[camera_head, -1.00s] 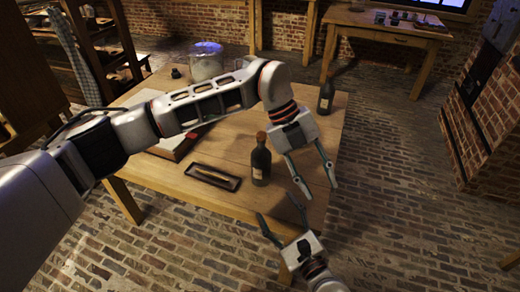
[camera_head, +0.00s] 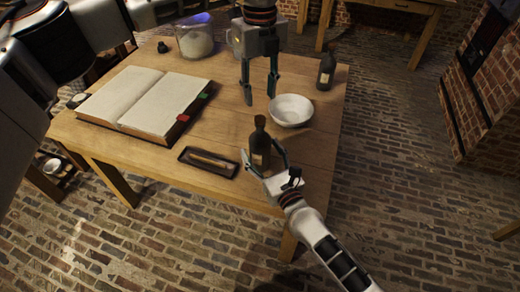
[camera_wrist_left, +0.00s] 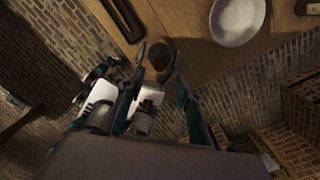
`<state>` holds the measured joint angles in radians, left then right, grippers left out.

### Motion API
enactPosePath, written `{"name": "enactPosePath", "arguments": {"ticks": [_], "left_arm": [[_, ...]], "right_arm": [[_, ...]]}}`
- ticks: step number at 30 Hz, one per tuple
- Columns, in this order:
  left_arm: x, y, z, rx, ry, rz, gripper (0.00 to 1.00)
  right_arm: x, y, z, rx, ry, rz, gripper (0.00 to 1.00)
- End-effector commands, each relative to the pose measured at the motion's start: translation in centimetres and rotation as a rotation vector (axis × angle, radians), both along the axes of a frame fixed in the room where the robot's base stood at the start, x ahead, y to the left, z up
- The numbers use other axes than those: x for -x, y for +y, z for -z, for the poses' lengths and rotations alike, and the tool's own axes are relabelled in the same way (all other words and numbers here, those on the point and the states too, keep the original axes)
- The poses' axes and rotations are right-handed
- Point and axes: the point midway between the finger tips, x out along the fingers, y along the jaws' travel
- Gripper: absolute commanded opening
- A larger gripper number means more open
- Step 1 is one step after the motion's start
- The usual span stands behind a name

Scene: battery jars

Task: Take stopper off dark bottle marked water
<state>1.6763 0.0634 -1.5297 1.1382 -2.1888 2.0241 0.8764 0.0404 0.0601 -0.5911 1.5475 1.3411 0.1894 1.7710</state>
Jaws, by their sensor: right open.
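A dark bottle (camera_head: 260,135) with a pale label stands upright near the front edge of the wooden table. My left gripper (camera_head: 260,100) points down above and behind the bottle, fingers apart in the head view. In the left wrist view a round brown thing (camera_wrist_left: 161,56) shows between the left fingertips (camera_wrist_left: 160,62); whether they touch it is unclear. A second dark bottle (camera_head: 326,72) stands at the table's right. The label writing is unreadable.
A white bowl (camera_head: 291,110) stands right of the left gripper. A tray with a thin tool (camera_head: 207,162) lies left of the bottle. An open book (camera_head: 150,100) and a glass jar (camera_head: 196,42) are farther left and back. The table's front edge is close.

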Motion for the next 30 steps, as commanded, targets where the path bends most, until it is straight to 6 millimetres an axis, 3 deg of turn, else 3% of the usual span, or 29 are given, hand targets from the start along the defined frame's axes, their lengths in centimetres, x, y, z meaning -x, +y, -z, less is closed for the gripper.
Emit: {"name": "enactPosePath", "arguments": {"ticks": [5, 14, 21, 23, 30], "left_arm": [[0.0, 0.0, 0.0, 0.001, 0.0, 0.001, 0.35], [0.0, 0.0, 0.0, 0.001, 0.0, 0.001, 0.35], [0.0, 0.0, 0.0, 0.001, 0.0, 0.001, 0.35], [0.0, -0.1, 0.0, 0.0, -0.001, 0.002, 0.41], [1.3, -1.1, -2.1, -0.055, -0.114, 0.028, 0.41]], "right_arm": [[-1.1, 0.5, 0.0, 0.001, 0.0, 0.0, 0.65], [-1.3, 0.6, 0.0, 0.001, 0.0, 0.0, 0.65], [-1.3, 0.6, 0.0, 0.001, 0.0, 0.0, 0.06], [-1.3, 0.6, 0.0, 0.001, 0.0, 0.0, 0.06], [-1.3, 0.6, 0.0, 0.001, 0.0, 0.0, 0.06]]}}
